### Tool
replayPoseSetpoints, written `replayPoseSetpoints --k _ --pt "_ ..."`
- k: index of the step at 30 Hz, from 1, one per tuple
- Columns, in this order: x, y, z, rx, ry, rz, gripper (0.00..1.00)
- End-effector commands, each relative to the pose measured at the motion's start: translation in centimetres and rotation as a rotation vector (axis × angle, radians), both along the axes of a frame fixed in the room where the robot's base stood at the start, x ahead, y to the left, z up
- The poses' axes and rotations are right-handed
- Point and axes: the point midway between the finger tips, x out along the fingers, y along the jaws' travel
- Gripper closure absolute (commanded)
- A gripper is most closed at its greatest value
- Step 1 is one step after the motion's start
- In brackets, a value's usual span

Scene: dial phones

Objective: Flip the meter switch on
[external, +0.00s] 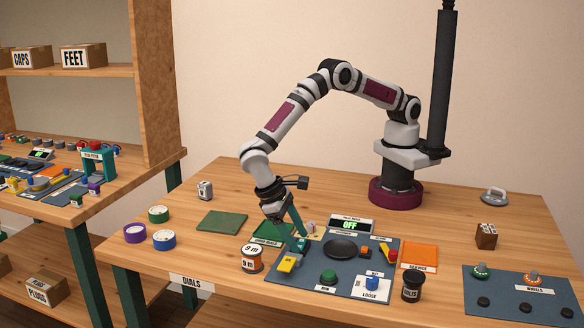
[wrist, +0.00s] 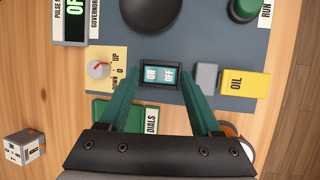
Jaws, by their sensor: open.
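The meter switch (wrist: 161,76) is a dark rocker with teal ON and OFF halves, set on the blue-grey panel (external: 312,280). In the wrist view, its ON half is at left and its OFF half at right. My gripper (wrist: 162,92) is open, its two teal fingers on either side of the switch; I cannot tell whether they touch it. In the external view my gripper (external: 298,240) points down at the panel and largely hides the switch. The meter display (external: 350,225) reads OFF in green; part of it also shows in the wrist view (wrist: 74,14).
A yellow plate with a small knob (wrist: 98,69) is left of the switch in the wrist view. A yellow OIL block (wrist: 250,84) is at right, a black disc (external: 342,249) close by. A green DIALS tray (external: 272,231) lies behind the panel's left edge.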

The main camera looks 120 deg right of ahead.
Motion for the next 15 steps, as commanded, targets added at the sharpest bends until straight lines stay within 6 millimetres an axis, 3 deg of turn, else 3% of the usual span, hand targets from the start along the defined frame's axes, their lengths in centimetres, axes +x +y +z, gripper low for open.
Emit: replayPoseSetpoints --k 6,15 --pt "-0.02 0.00 -0.06 0.000 0.000 0.000 0.35" --pt "0.00 -0.01 -0.03 0.000 -0.001 0.001 0.87"
